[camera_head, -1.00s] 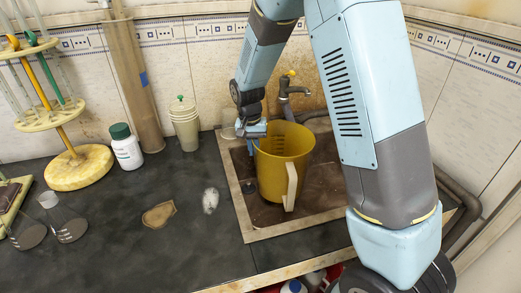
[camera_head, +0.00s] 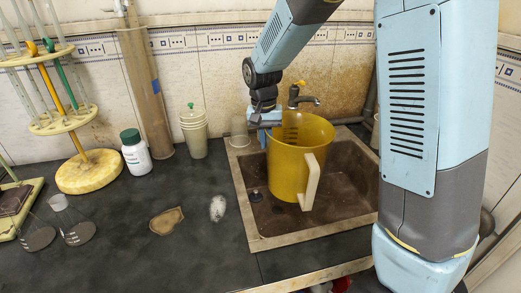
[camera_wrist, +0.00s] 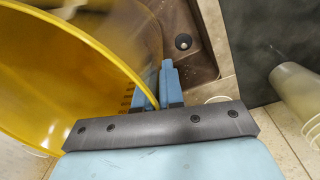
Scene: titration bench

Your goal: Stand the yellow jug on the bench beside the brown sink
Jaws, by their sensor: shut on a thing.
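The yellow jug (camera_head: 288,172) has a pale handle on its near right side and appears upright over the brown sink (camera_head: 345,190). My gripper (camera_head: 267,128) is shut on the jug's rim at its back left. In the wrist view the jug (camera_wrist: 90,60) fills the left, with its rim between the blue fingers (camera_wrist: 168,88). The sink's drain shows below in the wrist view, so the jug seems raised, though its height is hard to tell. The dark bench (camera_head: 150,250) lies left of the sink.
A tap (camera_head: 298,97) stands behind the sink. Stacked cups (camera_head: 194,135), a white bottle (camera_head: 135,153), a yellow-based tube rack (camera_head: 88,171) and flasks (camera_head: 72,228) stand on the bench.

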